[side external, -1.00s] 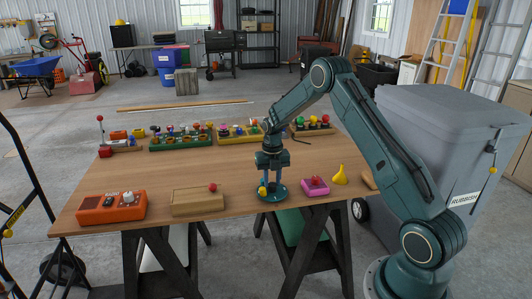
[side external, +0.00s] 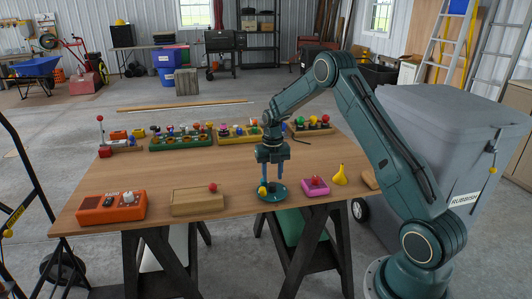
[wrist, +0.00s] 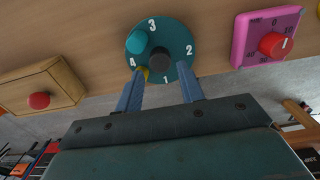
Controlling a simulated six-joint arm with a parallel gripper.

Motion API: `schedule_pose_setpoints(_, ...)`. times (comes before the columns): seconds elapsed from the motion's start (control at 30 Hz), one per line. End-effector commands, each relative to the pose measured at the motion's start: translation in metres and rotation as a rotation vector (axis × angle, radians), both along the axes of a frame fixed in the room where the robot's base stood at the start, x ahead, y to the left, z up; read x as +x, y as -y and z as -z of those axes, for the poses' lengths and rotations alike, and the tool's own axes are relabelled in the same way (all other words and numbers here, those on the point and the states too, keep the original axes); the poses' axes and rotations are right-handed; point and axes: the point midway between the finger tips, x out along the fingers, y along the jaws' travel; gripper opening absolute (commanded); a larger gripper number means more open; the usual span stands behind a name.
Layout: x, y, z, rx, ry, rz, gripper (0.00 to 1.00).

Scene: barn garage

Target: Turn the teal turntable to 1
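The teal turntable (wrist: 176,38) is a round disc with white numbers 1 to 4 and a dark centre knob (wrist: 159,64). In the wrist view, 1 is at the bottom, 2 at the right, 3 at the top and 4 at the left. A teal peg (wrist: 137,42) stands between 3 and 4. A yellow piece (wrist: 142,74) shows at the rim between 4 and 1, partly behind my left finger. In the side view the turntable (side external: 280,194) lies at the table's front edge. My gripper (side external: 272,176) is open above it, fingers apart and empty.
A pink dial box (side external: 315,188) and yellow funnel-like object (side external: 340,176) stand right of the turntable. Several trays of small objects line the back; the table's middle is clear.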

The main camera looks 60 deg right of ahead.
Motion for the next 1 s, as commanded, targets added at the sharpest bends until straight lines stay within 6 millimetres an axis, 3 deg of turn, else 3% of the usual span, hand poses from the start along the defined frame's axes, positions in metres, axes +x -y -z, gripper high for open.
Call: schedule_pose_setpoints(1.0,0.0,0.0,-0.054,-0.001,0.001,0.0,0.38)
